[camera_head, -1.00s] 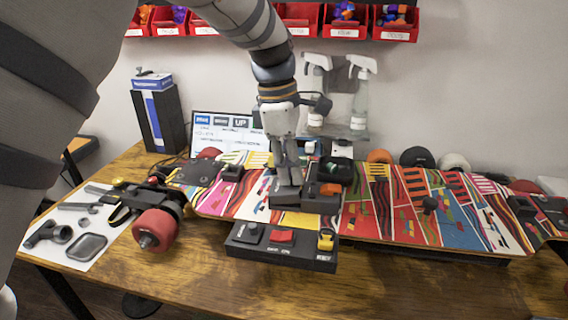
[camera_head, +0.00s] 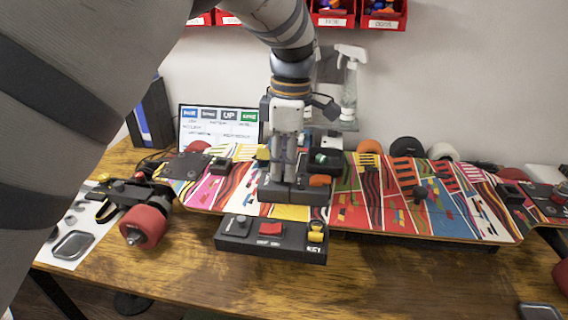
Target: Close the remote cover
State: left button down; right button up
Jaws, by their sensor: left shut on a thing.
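My left gripper (camera_head: 284,178) comes down from above and is shut on a dark grey, flat block-like cover (camera_head: 308,196). The cover lies low over the middle of the colourful skateboard deck (camera_head: 360,200). It looks in contact with the deck or the part under it, but the gripper hides part of it, so I cannot tell if it is seated. A dark box with an orange part (camera_head: 320,181) shows just behind the cover. I cannot make out a separate remote body. My right gripper is out of view.
A black control box (camera_head: 270,243) with a red button and yellow switch sits in front of the deck. A truck with a red wheel (camera_head: 146,226) is at the left. The front table (camera_head: 400,275) is mostly clear.

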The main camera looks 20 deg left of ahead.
pick_arm(q)
jog(key=c, duration=1.6)
grip_release()
jog(key=shift+f, duration=0.1)
jog(key=shift+c, duration=0.2)
notch_tip(320, 180, up, 12)
jog(key=shift+d, duration=0.4)
jog(key=shift+w, duration=0.1)
